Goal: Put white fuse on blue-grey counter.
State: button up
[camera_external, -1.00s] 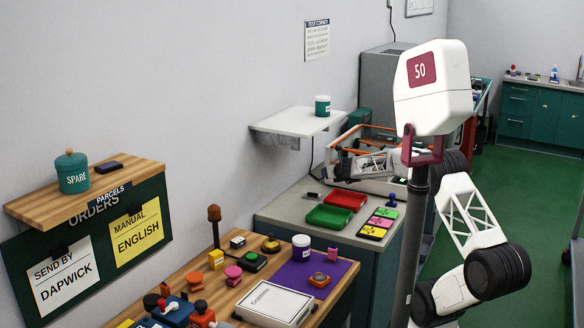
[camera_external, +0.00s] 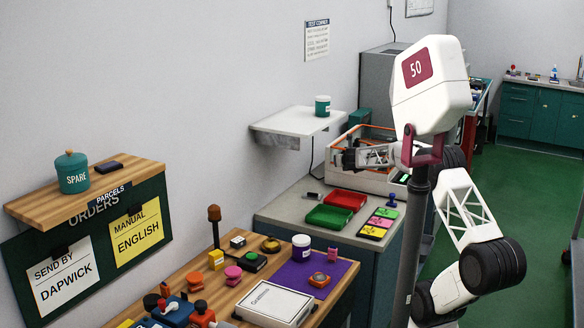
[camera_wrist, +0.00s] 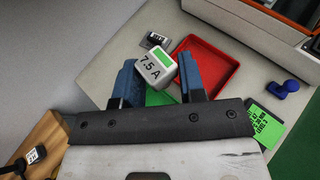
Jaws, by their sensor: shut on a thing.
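The white fuse (camera_wrist: 150,72) is a white block marked "7.5 A" with a green patch, seen in the wrist view. My gripper (camera_wrist: 158,82) has its two blue fingers shut on it from both sides. The fuse is held above the counter, with the red tray behind it in the picture. The counter (camera_external: 283,207) has a pale grey top and a blue-grey front in the external view; its top also shows in the wrist view (camera_wrist: 190,24). In the external view my gripper (camera_external: 347,159) is over the counter's far part, and the fuse cannot be made out there.
A red tray (camera_external: 345,200) and a green tray (camera_external: 329,216) lie on the counter. Coloured cards (camera_external: 372,232) lie to their right. A small dark item (camera_wrist: 155,40) lies near the wall. An orange-rimmed crate (camera_external: 372,183) stands behind. A wall shelf (camera_external: 284,124) overhangs the left side.

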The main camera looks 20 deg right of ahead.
jog(key=shift+s+a, duration=0.1)
jog(key=s+a+f+n+g+y, duration=0.1)
jog(key=s+a+f+n+y, duration=0.2)
jog(key=s, duration=0.5)
jog(key=s+a+f+n+g+y, duration=0.1)
jog(key=s+a+f+n+y, duration=0.1)
jog(key=s+a+f, duration=0.55)
jog(key=s+a+f+n+g+y, duration=0.1)
jog(key=s+a+f+n+y, duration=0.15)
jog(key=s, duration=0.75)
jog(key=s+a+f+n+g+y, duration=0.1)
jog(key=s+a+f+n+y, duration=0.1)
jog(key=s, duration=1.1)
jog(key=s+a+f+n+g+y, duration=0.1)
jog(key=s+f, duration=0.3)
jog(key=s, duration=1)
jog(key=shift+a+f+n+g+y, duration=0.4)
jog(key=shift+a+g, duration=0.1)
jog(key=shift+a, duration=0.1)
jog(key=w+a, duration=0.2)
jog(key=w, duration=0.2)
jog(key=w+a+f, duration=0.1)
jog(key=w+a, duration=0.1)
jog(key=w, duration=0.3)
jog(key=w+a, duration=0.3)
jog(key=w, duration=0.2)
jog(key=shift+w+a+f, duration=0.1)
jog(key=shift+f, duration=0.15)
jog(key=shift+f, duration=0.1)
